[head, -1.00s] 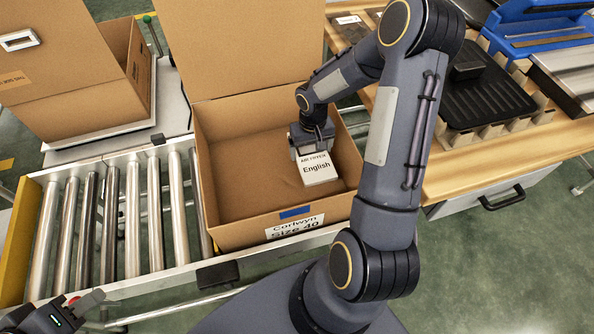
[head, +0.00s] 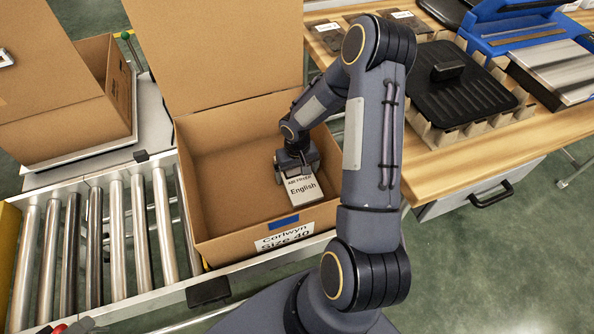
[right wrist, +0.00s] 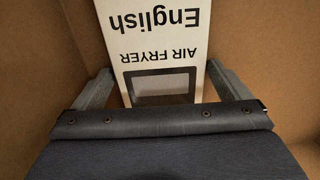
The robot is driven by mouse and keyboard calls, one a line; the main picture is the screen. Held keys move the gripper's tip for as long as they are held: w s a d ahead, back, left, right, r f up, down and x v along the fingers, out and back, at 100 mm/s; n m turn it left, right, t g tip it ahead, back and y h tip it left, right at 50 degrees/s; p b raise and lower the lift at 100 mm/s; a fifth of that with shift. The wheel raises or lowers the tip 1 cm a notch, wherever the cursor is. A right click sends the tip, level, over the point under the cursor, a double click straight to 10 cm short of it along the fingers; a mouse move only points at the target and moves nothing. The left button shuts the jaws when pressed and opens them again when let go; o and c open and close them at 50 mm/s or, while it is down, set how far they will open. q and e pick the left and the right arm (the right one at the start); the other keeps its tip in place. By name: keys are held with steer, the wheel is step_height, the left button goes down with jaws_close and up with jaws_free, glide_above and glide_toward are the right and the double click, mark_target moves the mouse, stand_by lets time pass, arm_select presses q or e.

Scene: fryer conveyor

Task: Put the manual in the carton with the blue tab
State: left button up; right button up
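The white manual (head: 303,191), printed "English", is inside the open brown carton (head: 215,237) with the blue tab (head: 284,222) on its front wall. It seems to lie on or just above the carton floor. My right gripper (head: 297,172) is down inside the carton at the manual's far end. In the right wrist view the manual (right wrist: 160,40) lies between the right gripper's fingers (right wrist: 160,88), which stand apart with a gap on each side.
The carton stands on a roller conveyor (head: 118,235), its raised flap behind. Another open carton (head: 60,110) stands at the left. A wooden table (head: 470,160) at the right holds a black ridged tray (head: 465,95) and a blue machine (head: 520,30).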

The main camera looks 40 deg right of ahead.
steer(key=shift+r, duration=0.1)
steer(key=shift+r+p, duration=0.25)
steer(key=shift+p, duration=0.05)
step_height(320, 180, up, 11)
steer(key=p, duration=0.2)
step_height(320, 180, up, 13)
steer(key=t, duration=0.2)
glide_above(297, 174)
steer(key=s+a, duration=0.5)
steer(key=s, duration=0.1)
steer(key=s+a+r+t+y, duration=0.1)
steer(key=s+a+r, duration=0.1)
steer(key=s+a, duration=0.1)
steer(key=s+a+r+n+t+y, duration=0.1)
steer(key=s+a+r, duration=0.1)
steer(key=s, duration=0.3)
steer(key=s+a+r+n+t+y, duration=0.1)
steer(key=s+a+r, duration=0.1)
steer(key=s+a, duration=0.2)
steer(key=shift+s+a+r+t+y, duration=0.1)
steer(key=shift+s+a+t+y, duration=0.2)
steer(key=shift+y, duration=0.1)
steer(key=shift+d, duration=0.1)
